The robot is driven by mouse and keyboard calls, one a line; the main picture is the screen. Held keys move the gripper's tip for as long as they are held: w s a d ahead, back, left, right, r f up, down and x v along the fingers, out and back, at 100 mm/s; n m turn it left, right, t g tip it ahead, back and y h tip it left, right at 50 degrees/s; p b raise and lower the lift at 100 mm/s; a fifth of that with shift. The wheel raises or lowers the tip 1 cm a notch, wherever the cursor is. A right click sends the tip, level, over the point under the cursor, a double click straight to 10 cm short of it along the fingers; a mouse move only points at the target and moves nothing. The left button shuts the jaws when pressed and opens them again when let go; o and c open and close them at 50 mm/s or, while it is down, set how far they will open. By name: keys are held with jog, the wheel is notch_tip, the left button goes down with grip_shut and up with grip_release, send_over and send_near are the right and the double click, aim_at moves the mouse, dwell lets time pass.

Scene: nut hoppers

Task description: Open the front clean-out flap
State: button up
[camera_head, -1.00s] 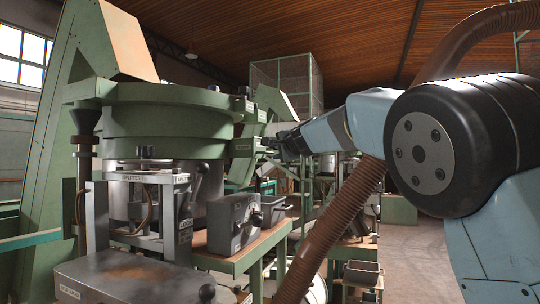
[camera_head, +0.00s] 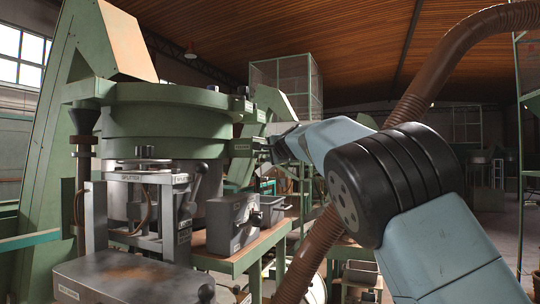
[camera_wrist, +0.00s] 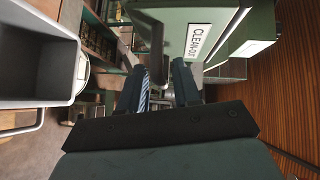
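The clean-out flap area shows in the wrist view as a green panel with a white "CLEAN-OUT" label (camera_wrist: 196,42), just ahead of the fingers and slightly right. In the head view, a small green labelled box (camera_head: 241,147) sits at the right side below the big green bowl (camera_head: 165,122). My gripper (camera_wrist: 163,78) has its two dark fingers apart, with nothing clearly held between them. In the head view my gripper (camera_head: 275,150) is beside the right end of the green box; its fingers are too small there to tell contact. The flap's edge and any handle are not clear.
A grey open bin (camera_wrist: 38,55) fills the left of the wrist view. In the head view, a grey metal box (camera_head: 233,222) stands on a green-framed table (camera_head: 240,258) below the gripper. A splitter press (camera_head: 150,200) stands left. Open floor lies at right.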

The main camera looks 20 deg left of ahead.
jog(key=shift+c, duration=0.2)
grip_shut()
jog(key=shift+f, duration=0.1)
jog(key=shift+w+d, duration=0.15)
jog(key=shift+d, duration=0.05)
